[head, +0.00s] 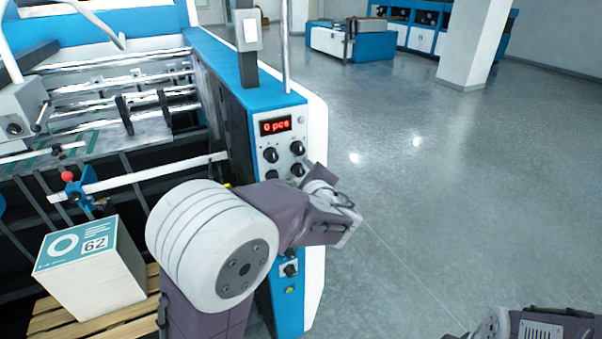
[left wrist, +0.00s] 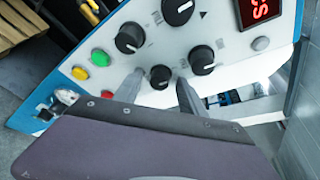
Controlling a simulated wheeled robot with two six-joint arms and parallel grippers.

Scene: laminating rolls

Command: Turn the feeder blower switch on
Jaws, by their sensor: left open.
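The control panel on the blue and white machine carries several black rotary knobs (head: 270,155). In the left wrist view a small black knob (left wrist: 160,77) sits between the fingers of my left gripper (left wrist: 160,88), which is open around it. I cannot tell whether either finger touches it. Larger knobs sit nearby, one up and left (left wrist: 130,38) and one to the right (left wrist: 202,60). Labels are too small to read, so I cannot tell which is the feeder blower switch. In the head view my left gripper (head: 326,190) is at the panel and hides part of it.
A red display (head: 276,126) reads "0 pcs". Green (left wrist: 100,57), yellow (left wrist: 80,73) and red (left wrist: 107,94) buttons lie close to the left finger. A boxy stack marked 62 (head: 95,268) stands on a wooden pallet (head: 60,322). The floor to the right is clear.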

